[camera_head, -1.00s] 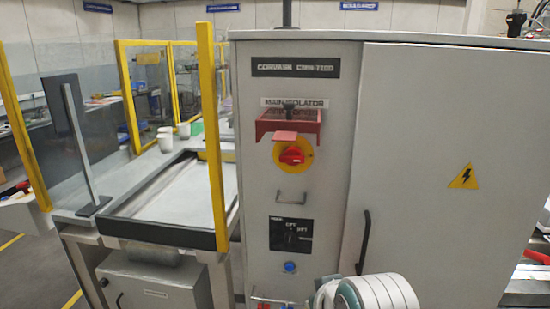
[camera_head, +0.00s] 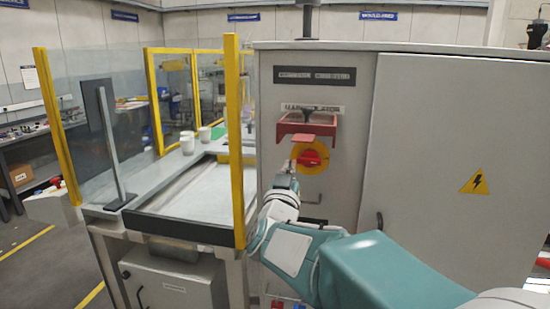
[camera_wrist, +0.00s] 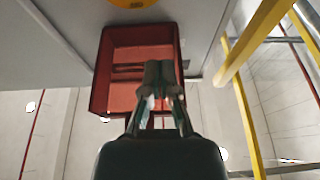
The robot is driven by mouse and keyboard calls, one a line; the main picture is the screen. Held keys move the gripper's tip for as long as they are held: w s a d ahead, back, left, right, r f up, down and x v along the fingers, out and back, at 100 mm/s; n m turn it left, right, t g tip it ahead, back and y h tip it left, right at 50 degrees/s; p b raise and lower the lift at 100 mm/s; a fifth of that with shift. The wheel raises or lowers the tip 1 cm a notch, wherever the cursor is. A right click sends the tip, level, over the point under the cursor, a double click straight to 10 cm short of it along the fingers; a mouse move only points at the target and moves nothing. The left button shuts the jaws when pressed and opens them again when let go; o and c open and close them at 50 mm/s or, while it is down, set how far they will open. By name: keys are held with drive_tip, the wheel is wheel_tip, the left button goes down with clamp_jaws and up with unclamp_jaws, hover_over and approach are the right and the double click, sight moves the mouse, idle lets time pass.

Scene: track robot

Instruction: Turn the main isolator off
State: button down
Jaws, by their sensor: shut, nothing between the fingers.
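The main isolator is a red knob (camera_head: 310,158) on a yellow round plate (camera_head: 325,149), on the grey cabinet front. A red guard (camera_head: 292,126) with a projecting flap sits just above it, under the isolator label (camera_head: 310,108). My gripper (camera_head: 291,165) is shut and empty, just left of the knob in the head view. In the wrist view, my shut fingertips (camera_wrist: 160,72) overlap the red guard (camera_wrist: 103,75), and the yellow plate (camera_wrist: 132,3) shows only at the top edge. I cannot tell whether the fingers touch anything.
The large cabinet door (camera_head: 440,150) with a warning sign (camera_head: 476,181) is at right. A yellow post (camera_head: 234,140) and a tray table (camera_head: 190,190) stand at left. My arm hides the lower controls.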

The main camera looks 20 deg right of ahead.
sight(300, 131)
drive_tip(key=x, duration=1)
drive_tip(key=shift+d+r, duration=0.15)
drive_tip(key=shift+d, duration=0.15)
wheel_tip(300, 131, down, 3)
drive_tip(key=shift+s+a+f, duration=0.1)
drive_tip(key=shift+f, duration=0.45)
